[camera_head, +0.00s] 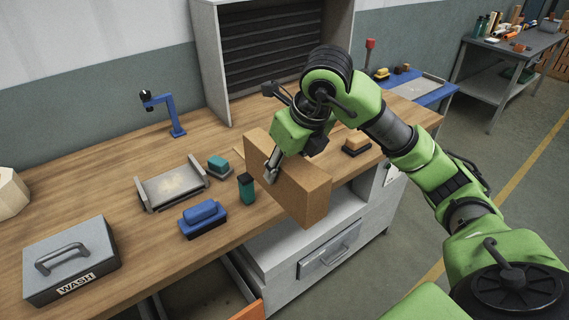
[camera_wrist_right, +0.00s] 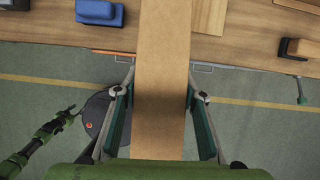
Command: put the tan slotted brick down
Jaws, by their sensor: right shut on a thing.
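The tan brick (camera_head: 296,187) is a long block, held tilted over the front edge of the wooden workbench (camera_head: 112,206) in the head view. My right gripper (camera_head: 271,173) is shut on it, with a finger across its near face. In the right wrist view the brick (camera_wrist_right: 161,85) runs lengthwise between the two fingers of the gripper (camera_wrist_right: 160,110). No slots show on the faces in view. I cannot tell whether the brick touches the bench. My left gripper is not seen in the head view.
A grey WASH box (camera_head: 72,262) is at front left. A shuttered cabinet (camera_head: 270,55) stands behind.

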